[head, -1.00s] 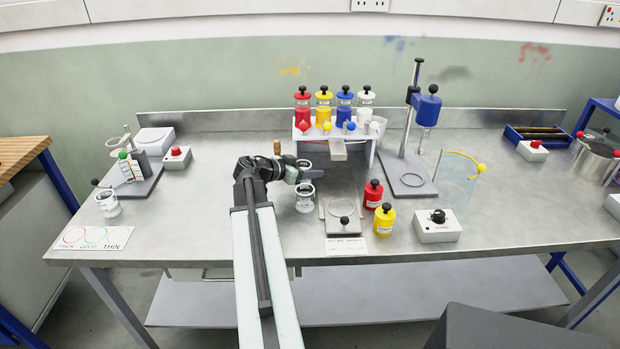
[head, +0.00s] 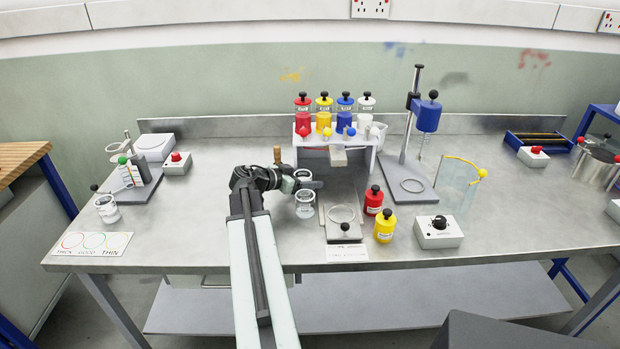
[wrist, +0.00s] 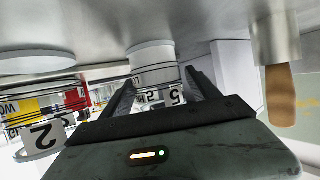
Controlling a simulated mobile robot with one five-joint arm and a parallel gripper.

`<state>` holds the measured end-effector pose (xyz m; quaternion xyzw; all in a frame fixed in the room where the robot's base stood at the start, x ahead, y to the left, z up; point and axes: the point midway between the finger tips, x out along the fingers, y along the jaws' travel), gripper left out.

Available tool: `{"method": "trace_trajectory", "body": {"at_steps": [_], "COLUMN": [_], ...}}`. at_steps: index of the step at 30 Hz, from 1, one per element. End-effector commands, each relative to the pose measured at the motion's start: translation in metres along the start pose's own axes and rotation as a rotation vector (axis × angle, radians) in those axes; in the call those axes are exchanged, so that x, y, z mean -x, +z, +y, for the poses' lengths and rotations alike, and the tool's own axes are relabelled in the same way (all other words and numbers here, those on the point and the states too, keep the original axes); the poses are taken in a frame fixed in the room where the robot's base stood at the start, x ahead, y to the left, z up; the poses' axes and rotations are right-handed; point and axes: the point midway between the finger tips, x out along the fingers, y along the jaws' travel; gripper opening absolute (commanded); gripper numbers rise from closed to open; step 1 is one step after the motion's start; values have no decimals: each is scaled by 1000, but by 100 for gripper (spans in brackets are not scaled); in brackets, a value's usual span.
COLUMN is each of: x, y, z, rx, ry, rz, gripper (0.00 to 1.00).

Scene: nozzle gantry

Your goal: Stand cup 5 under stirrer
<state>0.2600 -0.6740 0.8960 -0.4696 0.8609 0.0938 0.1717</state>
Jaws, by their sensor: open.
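Cup 5 (wrist: 154,68) is a pale cup with a black 5 on its label, between my open jaws in the upside-down wrist view. In the head view it is the farther of two cups (head: 303,173), partly hidden by my gripper (head: 312,184). My gripper (wrist: 155,92) has one finger on each side of the cup; whether they touch it I cannot tell. The stirrer (head: 429,115) is a blue motor on a post, right of centre. Its grey base (head: 398,195) carries an empty ring below the motor.
Cup 2 (head: 305,205) stands just in front of cup 5, and shows in the wrist view (wrist: 40,140). A wooden handle (wrist: 281,95) is close by.

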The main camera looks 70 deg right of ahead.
Motion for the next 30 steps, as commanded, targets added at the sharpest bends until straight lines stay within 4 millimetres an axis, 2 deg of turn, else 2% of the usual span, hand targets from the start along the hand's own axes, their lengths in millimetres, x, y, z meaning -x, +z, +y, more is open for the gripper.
{"method": "trace_trajectory", "body": {"at_steps": [1, 6, 12, 18, 19, 22, 30], "x": [16, 60, 96, 106, 106, 107, 119], "y": [-4, -5, -3, -1, 0, -2, -32], "z": [1, 1, 0, 0, 0, 0, 0], "rx": [1, 2, 1, 0, -1, 0, 0], "ry": [-3, -4, -2, 0, 0, 0, 0], "rz": [0, 1, 1, 1, 1, 1, 0], "gripper": [70, 70, 70, 70, 75, 75, 75]}}
